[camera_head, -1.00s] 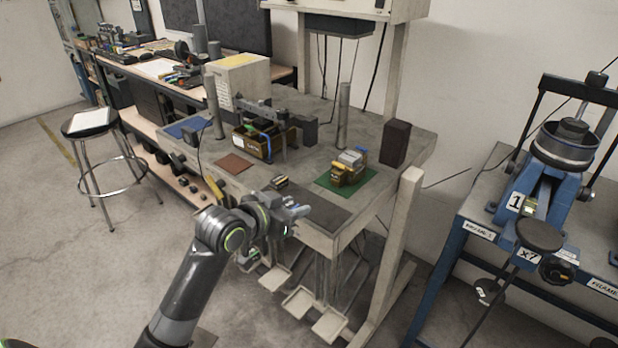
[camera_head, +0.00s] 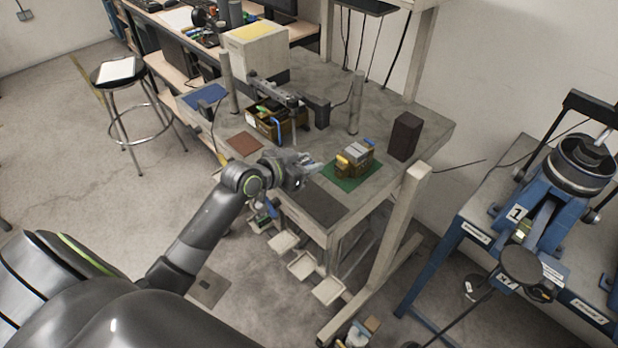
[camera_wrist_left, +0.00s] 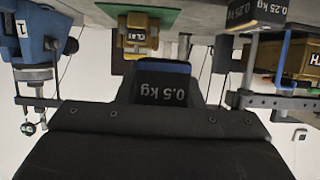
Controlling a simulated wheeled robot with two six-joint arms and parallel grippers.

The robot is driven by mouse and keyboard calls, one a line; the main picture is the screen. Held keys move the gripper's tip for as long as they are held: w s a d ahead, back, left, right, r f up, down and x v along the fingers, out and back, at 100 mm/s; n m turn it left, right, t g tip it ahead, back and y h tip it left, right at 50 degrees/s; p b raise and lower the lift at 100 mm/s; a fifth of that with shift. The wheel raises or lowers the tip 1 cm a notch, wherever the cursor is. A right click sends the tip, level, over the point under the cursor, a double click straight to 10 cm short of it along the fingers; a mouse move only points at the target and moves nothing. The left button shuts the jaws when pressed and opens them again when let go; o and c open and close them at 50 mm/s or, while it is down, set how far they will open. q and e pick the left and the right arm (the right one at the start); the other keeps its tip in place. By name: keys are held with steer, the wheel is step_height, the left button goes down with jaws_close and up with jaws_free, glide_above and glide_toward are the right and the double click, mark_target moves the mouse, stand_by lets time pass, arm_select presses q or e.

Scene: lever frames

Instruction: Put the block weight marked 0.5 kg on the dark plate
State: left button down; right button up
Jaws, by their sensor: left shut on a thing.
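The block weight marked 0.5 kg (camera_wrist_left: 162,90) is dark with a blue edge; its label is upside down in the left wrist view. My left gripper (camera_head: 312,168) is shut on it, above the bench's front edge in the head view, where the block itself is hard to make out. A round dark plate (camera_head: 521,265) is on the blue lever frame (camera_head: 540,215) at the right, well apart from the gripper. A flat dark rectangle (camera_head: 318,208) also lies at the bench's front, below the gripper. My right gripper is not in view.
A yellow-grey block marked CLAY (camera_wrist_left: 138,40) is on a green mat (camera_head: 345,182). A block marked 0.25 kg (camera_wrist_left: 255,12) shows in the wrist view. A dark upright block (camera_head: 405,136) and a bench post (camera_head: 392,235) stand toward the lever frame.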

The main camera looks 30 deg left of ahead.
mark_target(308, 186)
arm_select(q)
step_height(308, 186, down, 6)
steer(key=shift+r, duration=0.2)
steer(key=shift+f, duration=0.15)
steer(key=c, duration=1)
jaws_free()
